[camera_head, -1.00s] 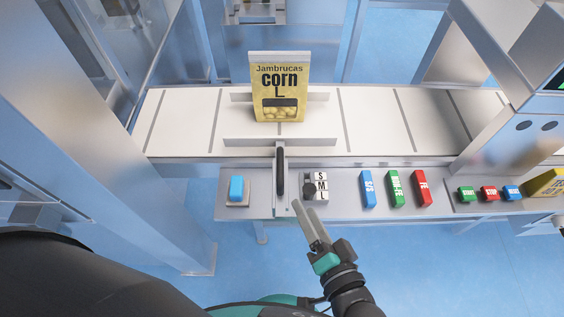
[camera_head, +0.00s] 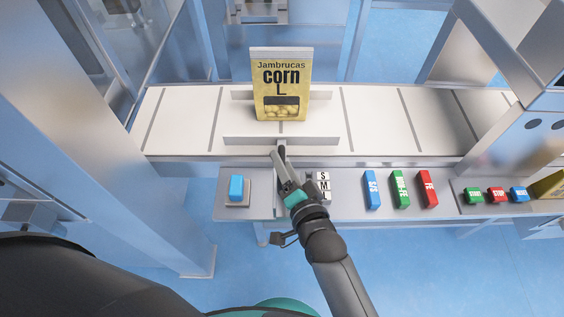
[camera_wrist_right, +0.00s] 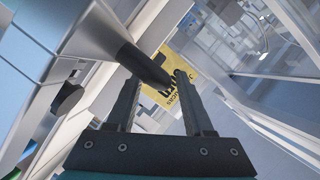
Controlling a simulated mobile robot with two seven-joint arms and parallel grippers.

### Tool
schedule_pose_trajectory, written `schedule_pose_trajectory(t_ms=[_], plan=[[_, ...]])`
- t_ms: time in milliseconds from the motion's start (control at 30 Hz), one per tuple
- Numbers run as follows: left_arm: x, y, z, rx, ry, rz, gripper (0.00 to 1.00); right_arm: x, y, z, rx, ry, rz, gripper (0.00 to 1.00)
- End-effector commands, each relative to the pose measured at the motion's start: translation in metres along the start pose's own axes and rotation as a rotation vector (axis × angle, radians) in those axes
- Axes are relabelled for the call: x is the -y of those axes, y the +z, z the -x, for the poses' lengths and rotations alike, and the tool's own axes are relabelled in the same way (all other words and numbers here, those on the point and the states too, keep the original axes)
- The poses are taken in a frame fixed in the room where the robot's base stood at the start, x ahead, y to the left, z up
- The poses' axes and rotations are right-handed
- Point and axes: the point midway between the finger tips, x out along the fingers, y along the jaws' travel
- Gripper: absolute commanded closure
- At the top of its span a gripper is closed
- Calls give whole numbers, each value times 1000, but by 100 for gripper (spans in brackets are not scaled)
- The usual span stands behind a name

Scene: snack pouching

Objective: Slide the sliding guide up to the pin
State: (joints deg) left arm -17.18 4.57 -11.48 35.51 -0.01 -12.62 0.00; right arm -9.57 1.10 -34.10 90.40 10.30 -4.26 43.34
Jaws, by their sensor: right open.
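The sliding guide (camera_head: 242,141) is a grey rail across the conveyor, in front of the yellow corn pouch (camera_head: 282,85) and apart from it. Its dark handle (camera_wrist_right: 137,58) shows in the right wrist view, reaching between the fingertips. My right gripper (camera_head: 281,157) is open at the handle, with one finger on each side; I cannot tell whether they touch it. It also shows in the right wrist view (camera_wrist_right: 156,82). A black knob, likely the pin (camera_wrist_right: 68,98), shows left of the fingers there; in the head view my gripper hides it beside the S, M, L labels (camera_head: 323,181). My left gripper is out of view.
A blue block (camera_head: 236,188) sits left on the front shelf. Blue, green and red blocks (camera_head: 400,188) stand to the right, with several small buttons (camera_head: 497,195) beyond. The white conveyor (camera_head: 180,122) is clear on both sides of the pouch.

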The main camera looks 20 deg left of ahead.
Motion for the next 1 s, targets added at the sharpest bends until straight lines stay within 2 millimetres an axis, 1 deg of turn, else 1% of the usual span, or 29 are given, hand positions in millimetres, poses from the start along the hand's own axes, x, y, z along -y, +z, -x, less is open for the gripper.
schedule_pose_trajectory(t_ms=[33, 100, 200, 467, 933, 1000], plan=[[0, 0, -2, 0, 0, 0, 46, 0, 0, -6, 0, -1, -1, 48], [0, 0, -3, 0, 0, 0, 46, 0, 0, -10, 0, 0, 0, 48], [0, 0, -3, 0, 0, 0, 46, 0, 0, -14, 0, 0, 0, 48], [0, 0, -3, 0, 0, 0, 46, 0, 0, -14, 0, 0, 0, 48], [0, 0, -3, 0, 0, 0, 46, 0, 0, -14, 0, 0, 0, 100], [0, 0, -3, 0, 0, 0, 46, 0, 0, -14, 0, 0, 0, 100]])
